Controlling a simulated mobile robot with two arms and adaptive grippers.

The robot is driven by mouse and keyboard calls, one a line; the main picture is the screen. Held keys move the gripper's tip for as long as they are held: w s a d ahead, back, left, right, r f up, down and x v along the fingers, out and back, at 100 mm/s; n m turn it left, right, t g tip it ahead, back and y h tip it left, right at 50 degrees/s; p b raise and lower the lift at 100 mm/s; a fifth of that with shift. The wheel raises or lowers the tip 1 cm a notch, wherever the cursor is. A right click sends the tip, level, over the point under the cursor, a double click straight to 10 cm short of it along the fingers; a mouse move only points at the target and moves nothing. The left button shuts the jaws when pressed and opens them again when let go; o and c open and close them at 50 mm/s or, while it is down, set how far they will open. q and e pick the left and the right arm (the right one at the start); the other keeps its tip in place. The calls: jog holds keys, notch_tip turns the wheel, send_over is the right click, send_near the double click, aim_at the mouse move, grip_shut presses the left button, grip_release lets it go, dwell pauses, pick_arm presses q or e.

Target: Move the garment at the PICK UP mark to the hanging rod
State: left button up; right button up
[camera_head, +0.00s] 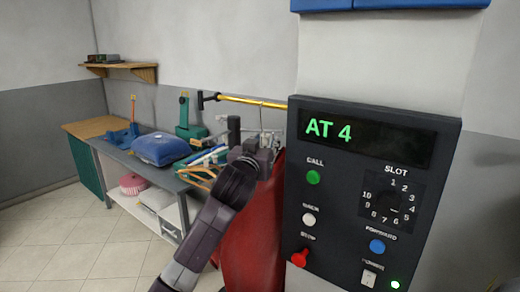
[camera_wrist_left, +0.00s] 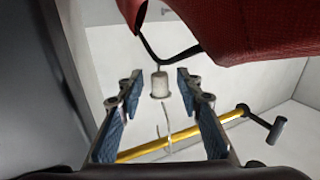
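The red garment (camera_head: 250,245) hangs below my left gripper in the head view, partly hidden by my arm and the control panel. In the left wrist view the red garment (camera_wrist_left: 250,30) fills the top, with a dark hanger (camera_wrist_left: 165,55) at its edge. A cream block (camera_wrist_left: 160,84) and a thin pale hook (camera_wrist_left: 164,122) lie in line with the hanger. The hook overlaps the yellow hanging rod (camera_wrist_left: 150,148); the rod also shows in the head view (camera_head: 245,99). My left gripper (camera_wrist_left: 160,92) is open, its fingers on either side of the block with gaps. My right gripper is not seen.
A dark control panel (camera_head: 365,195) reading "AT 4" stands close on the right. Tiled floor (camera_head: 75,240) is clear at lower left.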

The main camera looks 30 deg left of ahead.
pick_arm(q)
jog(key=v, duration=1.1)
jog(key=shift+s, duration=0.15)
